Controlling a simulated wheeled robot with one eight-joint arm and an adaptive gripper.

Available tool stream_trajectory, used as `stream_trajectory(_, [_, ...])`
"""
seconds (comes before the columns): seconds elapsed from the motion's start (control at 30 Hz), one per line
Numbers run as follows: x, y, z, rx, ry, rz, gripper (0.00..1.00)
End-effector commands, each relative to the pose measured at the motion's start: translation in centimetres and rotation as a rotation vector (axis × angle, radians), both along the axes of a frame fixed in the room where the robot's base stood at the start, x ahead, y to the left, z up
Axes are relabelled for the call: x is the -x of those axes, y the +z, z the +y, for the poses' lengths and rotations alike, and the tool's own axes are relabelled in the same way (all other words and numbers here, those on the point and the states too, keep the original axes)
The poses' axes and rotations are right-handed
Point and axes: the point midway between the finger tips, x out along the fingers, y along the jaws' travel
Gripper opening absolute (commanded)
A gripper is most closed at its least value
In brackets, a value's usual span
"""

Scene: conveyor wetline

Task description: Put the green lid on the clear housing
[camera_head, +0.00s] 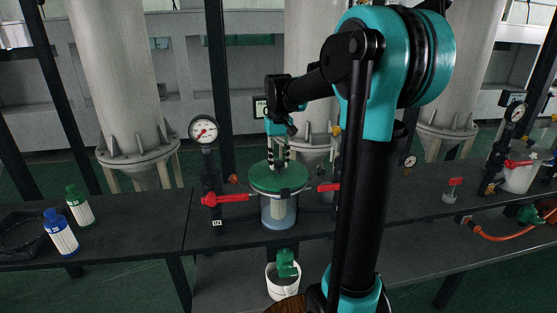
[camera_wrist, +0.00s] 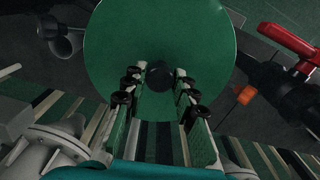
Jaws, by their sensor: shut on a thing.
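The green lid (camera_head: 279,178) is a flat round disc. My gripper (camera_head: 279,160) is above it and shut on its small dark central knob. In the wrist view, the lid (camera_wrist: 170,50) fills the upper middle, with the finger pads of my gripper (camera_wrist: 158,80) on either side of the knob. The clear housing (camera_head: 278,213) is a see-through cylinder with a pale filter inside, standing on the bench. The lid is directly over the housing's top in the head view. I cannot tell whether it rests on the rim or hovers just above it.
Red-handled valves (camera_head: 226,198) flank the housing, with a pressure gauge (camera_head: 203,130) at left. A white bucket (camera_head: 284,281) with a green item stands below in front. Blue (camera_head: 61,232) and green-capped bottles (camera_head: 79,206) stand at far left.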

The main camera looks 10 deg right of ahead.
Motion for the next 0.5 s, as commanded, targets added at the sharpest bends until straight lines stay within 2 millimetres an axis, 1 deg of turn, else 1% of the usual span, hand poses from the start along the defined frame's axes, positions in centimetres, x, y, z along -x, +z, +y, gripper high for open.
stream_trajectory(0.27, [0.00, -0.51, 0.00, 0.000, 0.000, 0.000, 0.04])
stream_trajectory(0.3, [0.01, -0.55, 0.00, 0.000, 0.000, 0.000, 0.29])
stream_trajectory(0.5, [0.00, -0.53, 0.00, 0.000, 0.000, 0.000, 0.52])
